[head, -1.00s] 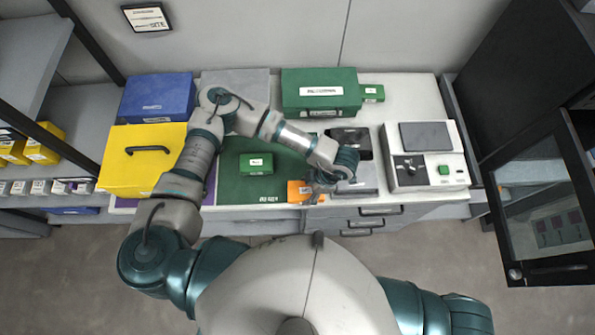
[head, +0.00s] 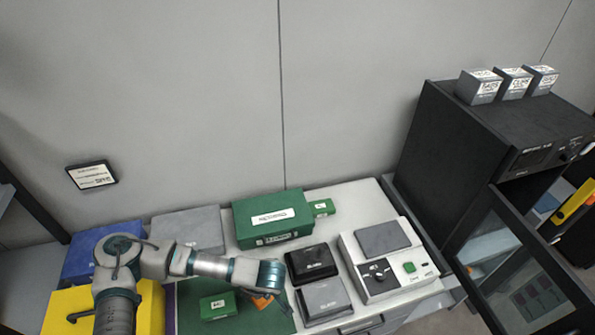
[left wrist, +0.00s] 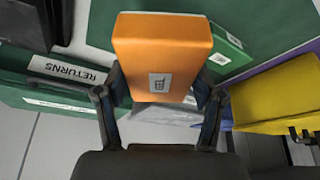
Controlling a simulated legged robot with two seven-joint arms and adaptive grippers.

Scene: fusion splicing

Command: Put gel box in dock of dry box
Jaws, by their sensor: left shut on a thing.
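An orange box (left wrist: 163,52) with a small label fills the upper middle of the left wrist view and appears to be the gel box. My left gripper (left wrist: 160,92) is shut on it, one finger on each side. In the head view only a small orange part (head: 262,302) shows below my left gripper (head: 268,288), at the right edge of the green mat (head: 240,320). A black cabinet (head: 450,150) on the right, likely the dry box, has its glass door (head: 520,280) swung open. Its dock cannot be made out. My right gripper is not in view.
A black box (head: 307,262) and a grey box (head: 323,299) stand right of my gripper. Beyond them is a white device (head: 385,265). A green RETURNS box (head: 272,217) stands behind. Several small grey boxes (head: 480,86) sit on the cabinet. A small green box (head: 217,305) lies on the mat.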

